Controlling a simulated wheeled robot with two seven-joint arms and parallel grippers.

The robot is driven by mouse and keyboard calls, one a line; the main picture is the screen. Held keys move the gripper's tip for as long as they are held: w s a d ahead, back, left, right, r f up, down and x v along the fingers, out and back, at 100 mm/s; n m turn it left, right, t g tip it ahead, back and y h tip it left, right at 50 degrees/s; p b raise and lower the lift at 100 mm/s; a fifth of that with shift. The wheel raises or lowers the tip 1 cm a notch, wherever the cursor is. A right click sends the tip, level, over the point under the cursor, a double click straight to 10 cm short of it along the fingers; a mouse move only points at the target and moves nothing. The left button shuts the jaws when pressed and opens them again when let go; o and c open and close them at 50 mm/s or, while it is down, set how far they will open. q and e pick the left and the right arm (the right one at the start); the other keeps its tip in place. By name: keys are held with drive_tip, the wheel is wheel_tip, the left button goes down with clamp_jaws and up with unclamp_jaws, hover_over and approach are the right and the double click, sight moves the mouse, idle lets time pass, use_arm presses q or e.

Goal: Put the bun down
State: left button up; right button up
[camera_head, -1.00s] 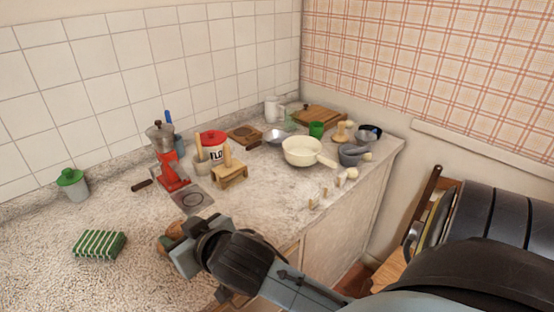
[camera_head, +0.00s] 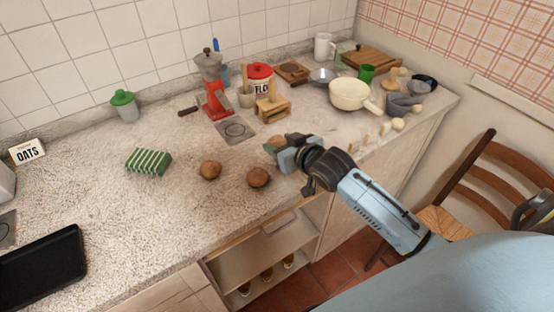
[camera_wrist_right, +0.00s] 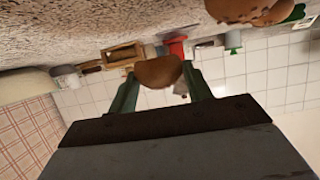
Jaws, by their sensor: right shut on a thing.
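My right gripper (camera_head: 275,146) is over the right part of the counter (camera_head: 120,222), shut on a brown bun (camera_head: 271,142) that is mostly hidden by the gripper in the head view. The right wrist view, which is upside down, shows the held bun (camera_wrist_right: 158,72) between the two green fingertips (camera_wrist_right: 160,84). I cannot tell whether it touches the counter. Two more brown buns lie on the counter: one (camera_head: 258,177) just left of the gripper, the other (camera_head: 210,170) farther left. Brown bun shapes (camera_wrist_right: 240,9) also show at the wrist view's top. My left gripper is out of view.
A green striped rack (camera_head: 148,162) sits left of the buns. A wooden stand (camera_head: 272,109), red grinder (camera_head: 216,104) and cream pan (camera_head: 350,94) stand behind. A dark flat slab (camera_head: 42,266) lies at left. The counter's front edge is close to the buns.

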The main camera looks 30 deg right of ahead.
drive_tip(key=shift+f+b, duration=0.3)
drive_tip(key=shift+f, duration=2.05)
drive_tip(key=shift+f, duration=0.1)
drive_tip(key=o, duration=1)
drive_tip(key=shift+c, duration=0.2)
